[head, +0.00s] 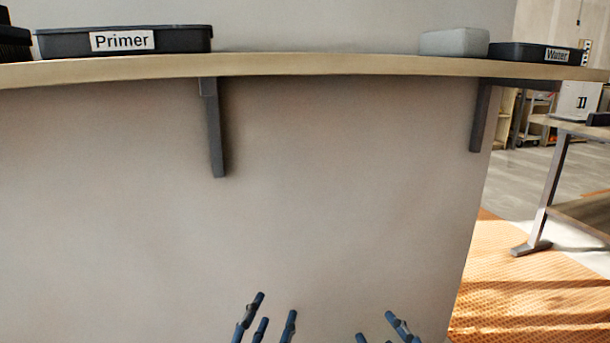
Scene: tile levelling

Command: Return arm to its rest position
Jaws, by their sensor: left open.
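My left gripper (270,320) shows at the bottom edge of the head view, left of centre. Only its dark blue finger ends are in the picture. They stand apart and nothing shows between them. More dark blue finger parts, which look like my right gripper (387,329), show at the bottom edge to the right. They are cut off by the frame, so how far they are open is unclear. Both are well below the shelf (340,66), in front of the plain wall panel, and touch nothing visible. My arms are out of view.
On the shelf stand a black tray labelled Primer (180,40), a grey block (455,42) and a black tray labelled Water (520,52). Dark brackets (214,130) hang below the shelf. A table (550,190) stands at the right, beside an orange floor mat (500,280).

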